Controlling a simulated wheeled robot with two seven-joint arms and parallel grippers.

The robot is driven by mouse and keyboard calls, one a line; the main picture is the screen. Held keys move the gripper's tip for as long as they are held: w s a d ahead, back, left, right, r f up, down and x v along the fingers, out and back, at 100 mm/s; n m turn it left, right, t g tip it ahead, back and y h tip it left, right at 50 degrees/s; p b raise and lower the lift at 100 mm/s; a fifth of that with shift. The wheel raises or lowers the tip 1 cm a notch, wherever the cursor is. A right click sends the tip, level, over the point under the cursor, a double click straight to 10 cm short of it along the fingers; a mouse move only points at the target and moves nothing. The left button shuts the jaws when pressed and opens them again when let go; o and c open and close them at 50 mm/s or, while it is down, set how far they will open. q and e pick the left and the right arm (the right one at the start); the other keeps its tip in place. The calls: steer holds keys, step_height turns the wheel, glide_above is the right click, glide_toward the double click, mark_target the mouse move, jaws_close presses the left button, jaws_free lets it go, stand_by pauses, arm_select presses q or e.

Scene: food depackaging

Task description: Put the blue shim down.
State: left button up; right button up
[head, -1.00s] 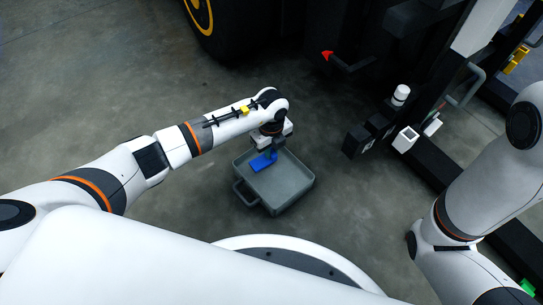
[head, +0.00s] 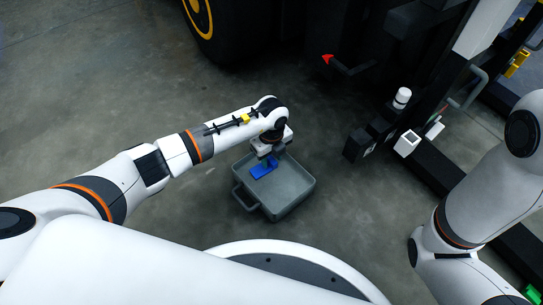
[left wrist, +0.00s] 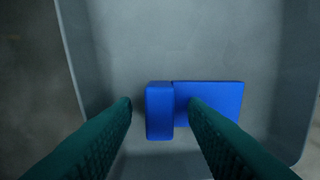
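The blue shim (head: 263,170) lies in the grey tray (head: 291,201), towards its far left part in the head view. In the left wrist view the shim (left wrist: 215,97) shows a flat plate and a raised tab at its left end. My left gripper (head: 271,159) is just above the shim. Its two dark green fingers (left wrist: 160,104) stand either side of the tab, with a gap visible on both sides, so it is open. The right arm shows at the right edge of the head view, but its gripper is out of view.
The tray (left wrist: 76,50) stands on the concrete floor and has a handle on its left side. A dark machine frame with a white cylinder (head: 402,97) and a white square socket (head: 406,143) stands to the right. Floor left of the tray is clear.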

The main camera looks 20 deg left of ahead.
mark_target(271, 159)
arm_select(q)
step_height(271, 159, up, 12)
steer(key=p, duration=0.9)
steer(key=shift+r, duration=0.15)
